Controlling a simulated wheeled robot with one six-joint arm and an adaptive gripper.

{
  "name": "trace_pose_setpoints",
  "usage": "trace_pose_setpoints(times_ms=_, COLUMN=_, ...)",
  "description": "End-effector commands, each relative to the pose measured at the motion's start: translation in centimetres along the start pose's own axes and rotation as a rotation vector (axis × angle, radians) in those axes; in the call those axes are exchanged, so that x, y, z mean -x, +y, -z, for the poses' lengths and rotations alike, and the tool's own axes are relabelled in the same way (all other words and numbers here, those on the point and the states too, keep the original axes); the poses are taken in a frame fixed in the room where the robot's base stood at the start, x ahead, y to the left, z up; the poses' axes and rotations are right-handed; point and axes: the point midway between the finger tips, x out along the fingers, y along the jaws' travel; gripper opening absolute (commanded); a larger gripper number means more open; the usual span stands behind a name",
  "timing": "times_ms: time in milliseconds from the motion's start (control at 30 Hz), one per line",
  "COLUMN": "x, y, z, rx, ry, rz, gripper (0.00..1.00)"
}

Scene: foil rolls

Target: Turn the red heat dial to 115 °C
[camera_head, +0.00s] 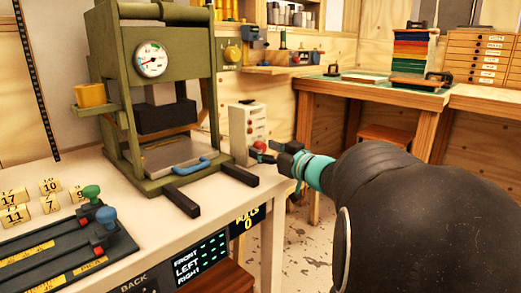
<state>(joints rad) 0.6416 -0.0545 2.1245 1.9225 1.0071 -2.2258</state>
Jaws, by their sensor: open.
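A pale grey control box (238,127) stands on the right end of the white bench, beside the green press. A small red dial (259,146) shows low on its right-facing front. Its scale and setting are too small to read. My gripper (259,155) is at the end of my dark arm, right at the lower front of the box. It is open, and its fingers are at or just in front of the red dial and partly cover it. I cannot tell whether they touch it.
The green press (180,178) with a round gauge (152,60) stands left of the box. Sliders and numbered yellow tags lie at left. A wooden workbench (385,93) stands behind my arm.

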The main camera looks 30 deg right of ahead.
Motion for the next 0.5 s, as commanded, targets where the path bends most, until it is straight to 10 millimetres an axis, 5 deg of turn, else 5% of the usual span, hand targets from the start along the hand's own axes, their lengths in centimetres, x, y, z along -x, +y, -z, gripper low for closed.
trace_pose_setpoints(times_ms=100, x=0.02, y=0.0, z=0.0, rx=0.0, ry=0.0, rz=0.0, gripper=0.56)
trace_pose_setpoints(times_ms=333, x=0.03, y=0.0, z=0.0, rx=0.0, ry=0.0, rz=0.0, gripper=0.0)
trace_pose_setpoints(times_ms=500, x=0.03, y=0.0, z=-0.04, rx=-0.002, ry=0.0, rz=0.0, gripper=0.0)
